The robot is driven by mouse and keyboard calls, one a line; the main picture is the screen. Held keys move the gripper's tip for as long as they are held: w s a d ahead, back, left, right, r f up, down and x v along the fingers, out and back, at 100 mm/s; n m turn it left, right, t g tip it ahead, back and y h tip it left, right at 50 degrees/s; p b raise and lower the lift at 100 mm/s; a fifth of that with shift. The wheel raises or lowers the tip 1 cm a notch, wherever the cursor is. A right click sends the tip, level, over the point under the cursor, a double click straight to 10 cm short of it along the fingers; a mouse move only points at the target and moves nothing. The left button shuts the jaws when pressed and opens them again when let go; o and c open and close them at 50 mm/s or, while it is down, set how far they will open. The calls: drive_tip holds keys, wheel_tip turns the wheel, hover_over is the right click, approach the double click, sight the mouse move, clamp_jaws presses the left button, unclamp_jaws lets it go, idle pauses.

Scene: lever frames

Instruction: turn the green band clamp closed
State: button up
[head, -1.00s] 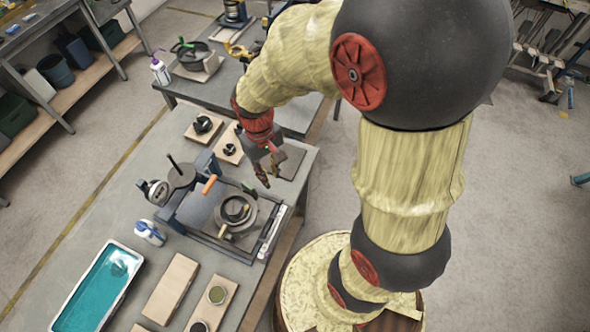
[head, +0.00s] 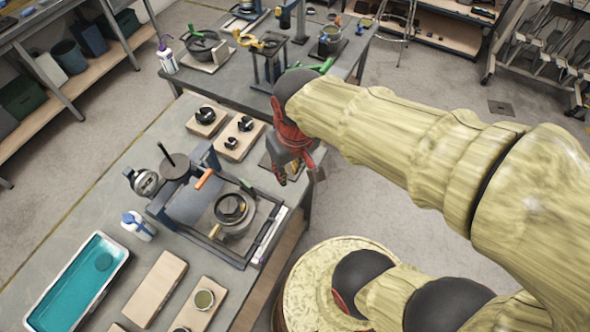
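I cannot tell for sure which green part is the band clamp. A green handle (head: 213,34) lies across a dark round pan (head: 204,48) on the far table. More green levers (head: 323,65) show on that table behind my arm, partly hidden by it. A small green tab (head: 247,186) sits at the framed fixture on the near table. My gripper (head: 288,174) points down over the right edge of the near table, beside a dark plate. It is apart from all these green parts and holds nothing that I can see. Its finger gap is too small to judge.
The framed fixture (head: 182,240) with a round ring (head: 232,209) stands on the near table. Wooden blocks with black parts (head: 234,140) lie left of my gripper. A teal tray (head: 75,290) and spray bottle (head: 138,226) are further left.

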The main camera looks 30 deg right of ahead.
drive_tip(key=t+b, duration=0.1)
drive_tip(key=s+b, duration=0.1)
drive_tip(key=shift+d+r+t+b, duration=0.3)
drive_tip(key=shift+d+r+t, duration=0.05)
drive_tip(key=shift+t, duration=0.05)
